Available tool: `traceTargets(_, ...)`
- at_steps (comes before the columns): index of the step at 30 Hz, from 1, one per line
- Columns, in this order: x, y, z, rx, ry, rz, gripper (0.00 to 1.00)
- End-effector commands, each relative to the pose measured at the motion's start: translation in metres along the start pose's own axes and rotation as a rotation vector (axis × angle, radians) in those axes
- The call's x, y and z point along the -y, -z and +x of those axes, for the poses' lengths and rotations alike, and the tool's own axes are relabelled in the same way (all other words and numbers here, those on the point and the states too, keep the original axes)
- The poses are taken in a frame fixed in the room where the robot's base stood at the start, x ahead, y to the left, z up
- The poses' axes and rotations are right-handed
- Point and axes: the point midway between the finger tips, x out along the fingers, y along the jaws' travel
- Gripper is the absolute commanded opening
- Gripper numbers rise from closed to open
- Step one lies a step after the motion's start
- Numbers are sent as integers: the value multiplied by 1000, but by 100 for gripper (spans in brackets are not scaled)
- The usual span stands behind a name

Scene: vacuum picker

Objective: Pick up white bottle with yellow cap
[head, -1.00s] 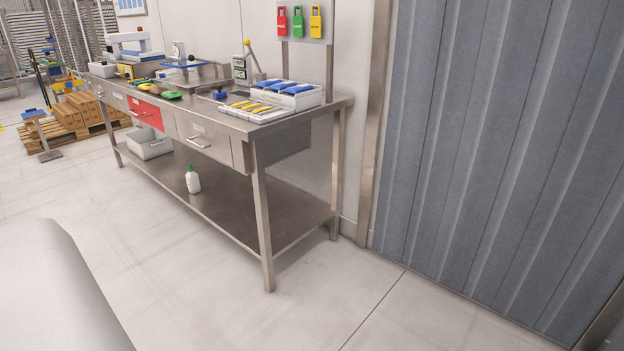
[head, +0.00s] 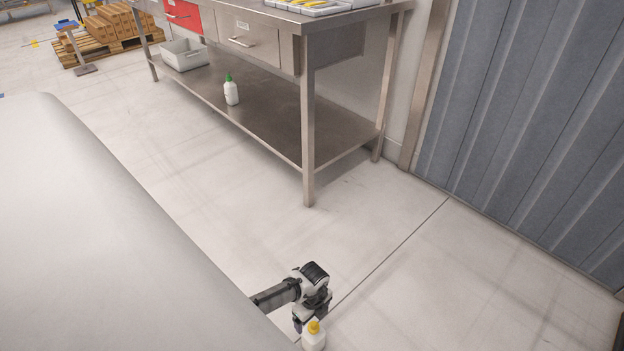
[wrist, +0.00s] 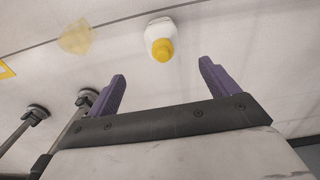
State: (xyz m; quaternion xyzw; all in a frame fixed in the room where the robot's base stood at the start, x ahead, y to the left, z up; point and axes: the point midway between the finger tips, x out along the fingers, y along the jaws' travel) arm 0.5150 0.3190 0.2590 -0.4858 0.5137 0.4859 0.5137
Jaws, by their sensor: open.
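The white bottle with a yellow cap (head: 314,342) stands on the floor at the bottom edge of the head view, its lower part cut off by the frame. In the wrist view the bottle (wrist: 158,26) shows cap-first, beyond the fingertips and roughly centred between them. My gripper (wrist: 163,68) is open, with its two purple fingers apart and nothing between them. In the head view my wrist is just above and behind the bottle, and the fingers cannot be made out clearly.
A steel workbench (head: 270,120) stands behind; its lower shelf holds a white bottle with a green cap (head: 231,92) and a grey bin (head: 184,56). A grey corrugated wall (head: 530,130) is at right. In the wrist view a faint yellow shape (wrist: 75,38) lies left of the bottle.

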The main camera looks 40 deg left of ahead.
Motion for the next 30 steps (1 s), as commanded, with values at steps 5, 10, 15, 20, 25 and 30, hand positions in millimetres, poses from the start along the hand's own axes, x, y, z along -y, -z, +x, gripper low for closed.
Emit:
traceTargets(5,0,2,40,-2,-1,1,86)
traceTargets(10,0,1,61,-1,-1,0,86)
traceTargets(15,1,1,72,0,-1,1,86)
traceTargets(20,4,1,98,-1,-1,2,86)
traceTargets(25,4,0,114,0,0,0,86)
traceTargets(30,4,0,116,1,1,1,86)
